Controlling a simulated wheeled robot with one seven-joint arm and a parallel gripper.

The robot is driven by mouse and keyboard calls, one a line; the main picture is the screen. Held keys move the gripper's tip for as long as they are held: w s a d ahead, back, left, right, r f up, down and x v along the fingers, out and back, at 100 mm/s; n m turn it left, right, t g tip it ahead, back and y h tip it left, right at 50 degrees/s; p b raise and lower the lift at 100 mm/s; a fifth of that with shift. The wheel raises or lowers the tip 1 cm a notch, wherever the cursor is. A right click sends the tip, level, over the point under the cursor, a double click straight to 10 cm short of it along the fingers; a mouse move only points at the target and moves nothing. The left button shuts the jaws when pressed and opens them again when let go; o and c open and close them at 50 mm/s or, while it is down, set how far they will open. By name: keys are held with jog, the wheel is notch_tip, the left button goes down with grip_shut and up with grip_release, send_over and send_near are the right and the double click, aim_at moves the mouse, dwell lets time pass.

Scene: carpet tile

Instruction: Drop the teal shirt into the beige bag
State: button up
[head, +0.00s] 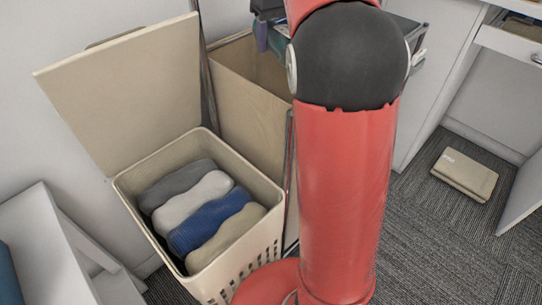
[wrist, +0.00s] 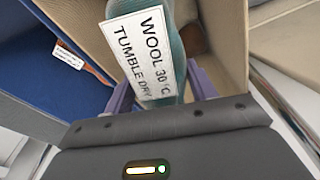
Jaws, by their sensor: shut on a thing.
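My gripper (wrist: 162,92) is shut on the teal shirt, its lavender fingers on either side. The teal shirt (wrist: 176,50) carries a large white label reading "WOOL 30°C TUMBLE DRY", which hides much of it in the wrist view. The shirt hangs over the opening of the beige bag (wrist: 228,35). A brown item shows inside the bag behind the shirt. In the head view the beige bag (head: 245,100) stands open behind the basket, partly hidden by my arm. A small part of the shirt (head: 262,36) shows above its far side.
A blue bag (wrist: 40,75) with a small tag adjoins the beige bag on the left in the wrist view. A lidded cream basket (head: 235,262) holding several rolled garments stands in front. Metal poles border the bag. A folded beige item (head: 465,174) lies on the carpet.

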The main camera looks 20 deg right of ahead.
aim_at(279, 26)
notch_tip(279, 26, down, 3)
jog(key=shift+f+b, duration=0.2)
jog(key=shift+b, duration=1.05)
jog(key=shift+r, duration=0.1)
jog(key=o, duration=1.2)
jog(key=shift+c, duration=0.2)
jog(key=r, duration=0.2)
jog(key=r+p, duration=0.1)
jog(key=r, duration=0.2)
jog(key=s+r+p, duration=0.1)
jog(key=r, duration=0.1)
jog(key=shift+r, duration=0.35)
